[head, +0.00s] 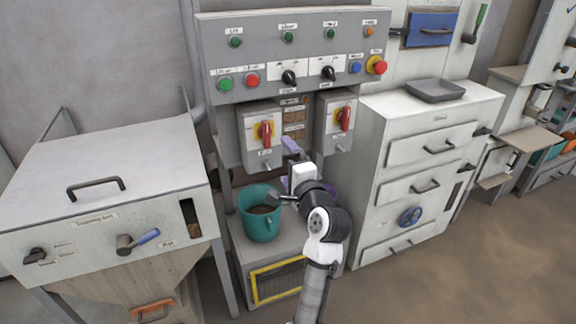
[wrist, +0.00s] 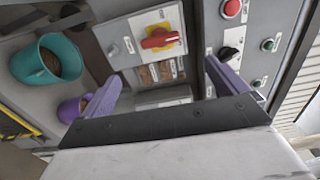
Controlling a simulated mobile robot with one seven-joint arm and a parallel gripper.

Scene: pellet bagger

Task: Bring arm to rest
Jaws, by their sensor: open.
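My arm (head: 325,250) reaches up from the bottom of the head view toward the machine. My gripper (head: 290,160) is in front of the lower panel, its purple fingers partly hidden behind my wrist. In the wrist view my gripper (wrist: 165,85) is open, with the two purple fingers wide apart and nothing between them. Past the fingers are a red rotary switch (wrist: 158,39) on a yellow plate and a small window showing brown pellets (wrist: 155,72).
A teal bucket (head: 260,222) with brown contents stands on a low ledge, left of my wrist. A purple container (wrist: 72,109) is beside it. The control panel (head: 290,50) is above, a hopper cabinet (head: 105,180) at left, a white cabinet (head: 425,150) at right. Floor at right is clear.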

